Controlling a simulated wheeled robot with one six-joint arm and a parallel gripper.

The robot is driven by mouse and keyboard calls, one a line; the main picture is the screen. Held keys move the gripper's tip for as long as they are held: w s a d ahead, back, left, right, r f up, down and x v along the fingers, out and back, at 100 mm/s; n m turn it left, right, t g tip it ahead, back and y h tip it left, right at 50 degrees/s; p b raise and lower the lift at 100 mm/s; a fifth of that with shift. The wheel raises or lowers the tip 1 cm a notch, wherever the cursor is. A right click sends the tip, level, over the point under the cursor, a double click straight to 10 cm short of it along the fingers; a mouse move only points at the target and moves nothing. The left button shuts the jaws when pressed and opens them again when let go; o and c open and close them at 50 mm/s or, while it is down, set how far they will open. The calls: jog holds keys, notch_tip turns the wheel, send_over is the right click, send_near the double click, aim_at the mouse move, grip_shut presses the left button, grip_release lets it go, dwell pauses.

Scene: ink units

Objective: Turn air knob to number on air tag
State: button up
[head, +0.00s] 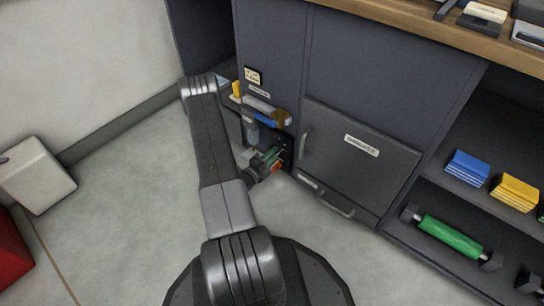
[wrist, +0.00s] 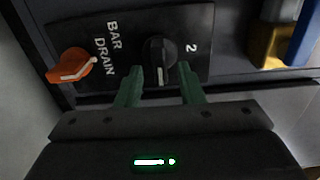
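A black round knob (wrist: 158,52) sits on a dark panel in the wrist view, with a white mark toward its lower edge. The panel (wrist: 187,18) reads "BAR" and "DRAIN" left of it and "2" on its right. My gripper (wrist: 160,76) is open, its green fingers apart at the knob's near edge; contact cannot be told. In the head view my gripper (head: 275,157) is at the low panel, mostly hiding the knob. A cream tag (head: 253,75) with dark writing is on the cabinet above; the writing is too small to read, and I cannot tell whether it is the air tag.
An orange knob (wrist: 70,65) is left of the black one. Yellow and blue parts (head: 268,116) sit just above the panel. A cabinet door with a handle (head: 306,143) is to the right. A white box (head: 36,175) stands on open floor at left.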

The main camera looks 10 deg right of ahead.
jog(key=p+v, duration=0.3)
jog(key=v, duration=1)
jog(key=shift+s+a+p, duration=0.25)
jog(key=shift+a+p, duration=0.05)
jog(key=shift+p, duration=0.1)
jog(key=shift+d, duration=0.1)
jog(key=b+x, duration=0.3)
jog(key=x, duration=1)
jog(key=shift+w+d+b, duration=0.2)
jog(key=shift+w+b, duration=0.05)
jog(key=shift+b, duration=0.15)
